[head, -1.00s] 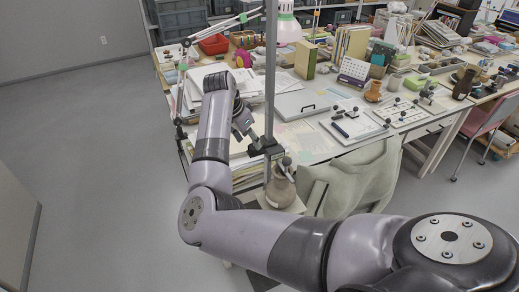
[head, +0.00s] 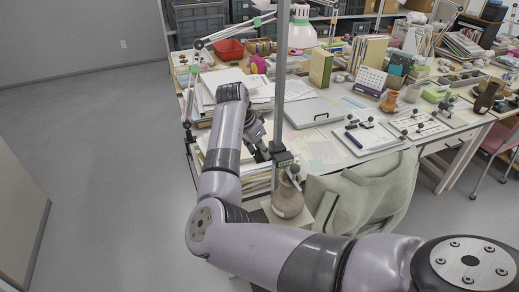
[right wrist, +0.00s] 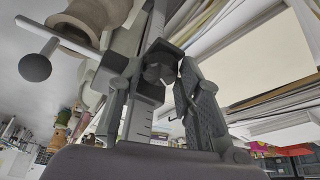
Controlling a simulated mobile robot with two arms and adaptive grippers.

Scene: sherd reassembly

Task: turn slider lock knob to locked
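The upright metal post (head: 280,75) carries a dark slider block (head: 280,158) in the head view. In the right wrist view the slider block (right wrist: 133,42) sits on the post, which bears a printed scale (right wrist: 143,118). A dark lobed knob (right wrist: 158,68) faces my right gripper. My right gripper (head: 262,143) is just left of the block in the head view. In the right wrist view its two fingers (right wrist: 153,80) are apart, one each side of the knob, with gaps visible. The knob's lock marking cannot be read. My left gripper is not in view.
A brown round jar (head: 287,198) stands below the block. A ball-ended rod (right wrist: 36,67) sticks out beside it in the wrist view. A draped chair (head: 365,195) is to the right. Paper stacks (head: 258,178) lie behind the gripper. Open floor (head: 90,180) is left.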

